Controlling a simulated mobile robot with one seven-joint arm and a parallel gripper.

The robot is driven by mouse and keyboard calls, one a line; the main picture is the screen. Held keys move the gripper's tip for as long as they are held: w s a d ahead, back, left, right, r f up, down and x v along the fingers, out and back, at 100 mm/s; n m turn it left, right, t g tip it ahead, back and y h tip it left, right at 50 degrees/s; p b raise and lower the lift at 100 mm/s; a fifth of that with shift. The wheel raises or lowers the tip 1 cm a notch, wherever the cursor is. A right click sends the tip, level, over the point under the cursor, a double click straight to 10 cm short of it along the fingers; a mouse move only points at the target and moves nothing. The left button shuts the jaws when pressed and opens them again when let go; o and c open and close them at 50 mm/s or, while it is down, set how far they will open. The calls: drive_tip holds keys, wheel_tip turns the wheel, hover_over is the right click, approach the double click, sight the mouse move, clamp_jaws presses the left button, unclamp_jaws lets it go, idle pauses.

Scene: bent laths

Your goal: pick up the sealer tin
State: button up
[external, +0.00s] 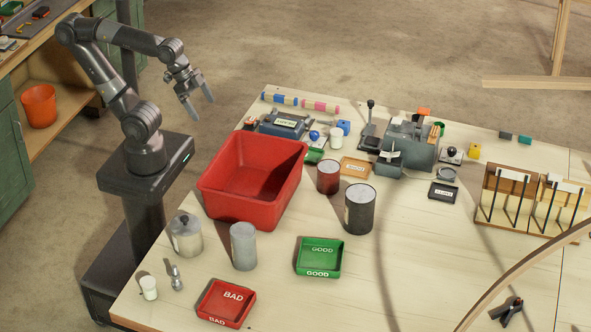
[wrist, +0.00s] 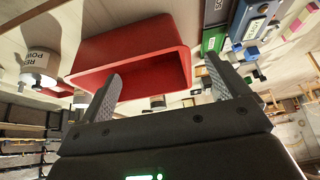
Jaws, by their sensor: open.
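Several cans stand upright on the table, and I cannot tell by label which is the sealer tin. They are a dark red can (external: 328,178), a larger black tin (external: 360,210) with a pale lid, and a grey metal can (external: 186,238) with a knobbed lid. A plain grey cylinder (external: 243,247) stands beside the metal can. In the wrist view a labelled pot (wrist: 40,62) shows at left, its text only partly legible. My gripper (external: 201,107) is open and empty, raised above and behind the red bin, away from the cans; its fingers also show in the wrist view (wrist: 163,78).
A deep red bin (external: 231,207) stands between my base and the dark cans. A green GOOD tray (external: 320,270) and a red BAD tray (external: 211,315) lie near the front. Tools and a clamp machine (external: 408,140) crowd the back; the table right of the black tin is mostly clear.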

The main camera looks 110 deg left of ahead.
drive_tip(key=m+g+h, duration=0.1)
drive_tip(key=m, duration=0.2)
hover_over(329, 166)
drive_tip(key=s, duration=0.3)
drive_tip(key=f, duration=0.5)
drive_tip(key=a+f, duration=0.1)
drive_tip(key=f, duration=0.1)
drive_tip(key=shift+f, duration=0.15)
drive_tip(key=x, duration=1)
drive_tip(key=shift+s+d+f, duration=0.1)
drive_tip(key=shift+d+f, duration=0.1)
drive_tip(key=shift+d, duration=0.1)
drive_tip(key=c, duration=1.3)
